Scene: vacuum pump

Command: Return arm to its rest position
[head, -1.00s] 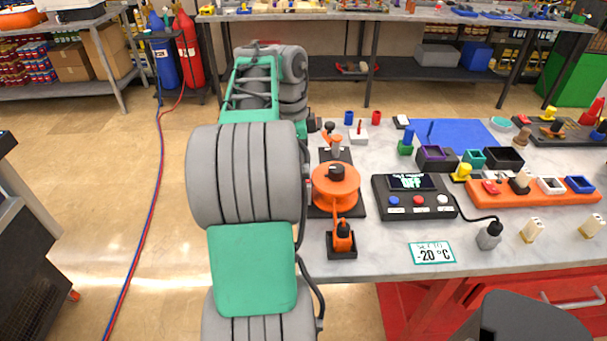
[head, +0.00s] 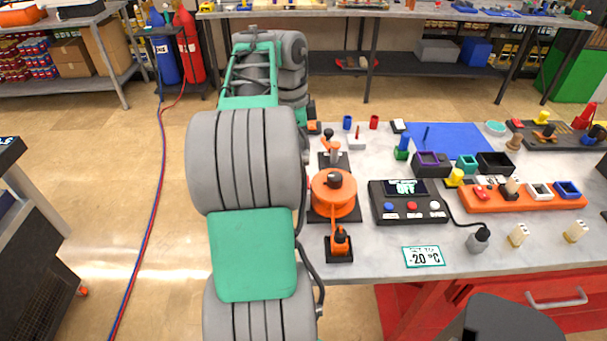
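My arm, with grey ribbed joints and green links, rises through the left-centre of the head view, folded, left of the table. My gripper does not show; it is hidden behind the arm or out of the picture. An orange round device with a dark knob (head: 334,193) stands at the left of the grey tabletop (head: 375,255), just right of my arm. A black control box (head: 408,203) with a screen reading OFF and blue, red and white buttons sits beside it. A card (head: 423,257) reading -20 °C lies in front.
An orange tray (head: 480,202) with small blocks and bins lies right of the box. A grey cabled plug (head: 478,240) and two cream pieces stand near the front edge. Red and blue hoses (head: 148,215) run across the floor at left. Floor left of my arm is mostly clear.

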